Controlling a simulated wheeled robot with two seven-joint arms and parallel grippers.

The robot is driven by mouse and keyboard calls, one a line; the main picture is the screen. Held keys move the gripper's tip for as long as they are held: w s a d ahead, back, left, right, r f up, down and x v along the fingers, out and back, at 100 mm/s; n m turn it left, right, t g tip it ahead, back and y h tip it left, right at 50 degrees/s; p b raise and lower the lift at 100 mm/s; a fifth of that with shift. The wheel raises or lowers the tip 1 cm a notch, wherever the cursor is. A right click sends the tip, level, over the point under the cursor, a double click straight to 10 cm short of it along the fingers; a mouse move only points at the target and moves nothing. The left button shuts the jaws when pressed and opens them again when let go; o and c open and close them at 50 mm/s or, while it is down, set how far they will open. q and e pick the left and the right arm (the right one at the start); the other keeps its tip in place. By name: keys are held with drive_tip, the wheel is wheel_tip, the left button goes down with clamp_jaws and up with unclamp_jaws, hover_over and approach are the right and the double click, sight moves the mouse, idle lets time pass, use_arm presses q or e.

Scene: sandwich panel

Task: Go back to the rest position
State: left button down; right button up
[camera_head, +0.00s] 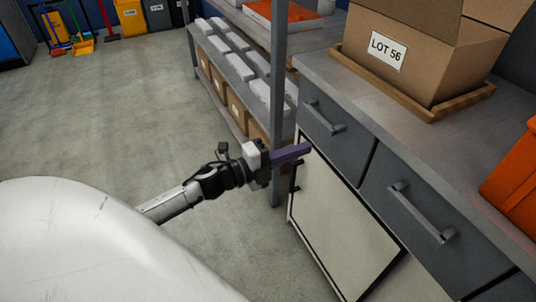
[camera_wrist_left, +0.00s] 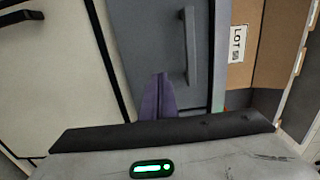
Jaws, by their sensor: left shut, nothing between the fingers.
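My left gripper (camera_head: 290,153) reaches in from the left in the head view, in front of the cabinet with grey drawers (camera_head: 336,130) and a cream door (camera_head: 345,232). Its purple fingers are together with nothing between them. The closed fingers also show in the left wrist view (camera_wrist_left: 158,97), before a grey drawer front with a long handle (camera_wrist_left: 190,48). In the head view the fingers overlap the cabinet near the top of the cream door; I cannot tell whether they touch it. My right gripper is in neither view.
An orange bin (camera_head: 515,175) stands at the right. A shelf post (camera_head: 278,100) rises close behind my left gripper. The floor (camera_head: 120,115) at left is clear.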

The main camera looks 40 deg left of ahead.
use_arm(q)
drive_tip(key=v, duration=0.7)
drive_tip(key=s+d+f+n+g+y+p, duration=0.2)
drive_tip(key=s+d+f+n+g, duration=0.2)
drive_tip(key=s+d+f+n, duration=0.3)
drive_tip(key=s+d+f+n+g+y+p, duration=0.3)
drive_tip(key=s+d+f+n, duration=0.5)
drive_tip(key=s+n, duration=0.4)
drive_tip(key=shift+d+n+g, duration=0.35)
drive_tip(key=shift+n+g, duration=0.05)
drive_tip(key=shift+n, duration=0.5)
